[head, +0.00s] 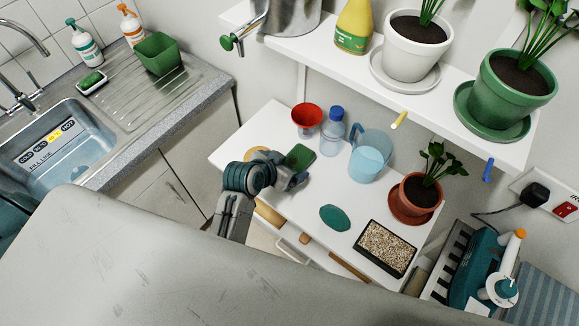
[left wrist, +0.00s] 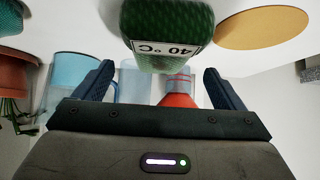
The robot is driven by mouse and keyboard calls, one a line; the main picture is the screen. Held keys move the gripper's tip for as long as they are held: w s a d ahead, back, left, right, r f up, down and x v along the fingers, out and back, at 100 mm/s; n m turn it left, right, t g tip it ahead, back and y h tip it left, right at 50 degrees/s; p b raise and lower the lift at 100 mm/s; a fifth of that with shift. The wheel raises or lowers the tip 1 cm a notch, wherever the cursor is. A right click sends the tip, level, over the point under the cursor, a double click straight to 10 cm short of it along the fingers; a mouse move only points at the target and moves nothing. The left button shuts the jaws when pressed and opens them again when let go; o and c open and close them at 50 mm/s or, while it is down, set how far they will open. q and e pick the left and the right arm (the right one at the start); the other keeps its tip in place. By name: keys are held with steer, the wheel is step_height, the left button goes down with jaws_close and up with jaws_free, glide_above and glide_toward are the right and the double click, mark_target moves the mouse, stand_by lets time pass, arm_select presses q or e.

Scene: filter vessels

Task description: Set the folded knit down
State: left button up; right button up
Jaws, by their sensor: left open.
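The folded knit (head: 300,156) is a green bundle on the white table, just beyond my left gripper (head: 287,180). In the left wrist view the knit (left wrist: 168,25) shows a ribbed green surface and a white label reading 40 °C. My left gripper (left wrist: 160,78) is open, its dark fingers spread apart with the knit ahead of them and clear of both fingertips. The knit's underside is hidden, so its exact contact with the table cannot be told. My right gripper is in neither view.
A red funnel (head: 307,117), a blue-capped bottle (head: 332,133) and a blue jug (head: 370,157) stand behind the knit. A tan disc (head: 257,154) lies left. A teal oval (head: 335,217), a potted plant (head: 415,192) and a gravel tray (head: 385,248) are to the right.

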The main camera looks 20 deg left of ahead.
mark_target(293, 162)
arm_select(q)
steer(key=p+x, duration=0.2)
steer(key=x, duration=0.2)
steer(key=shift+a, duration=0.1)
steer(key=shift+w+f, duration=0.25)
steer(key=shift+c, duration=0.2)
steer(key=c, duration=1.1)
steer(key=shift+c, duration=0.2)
steer(key=shift+r, duration=0.1)
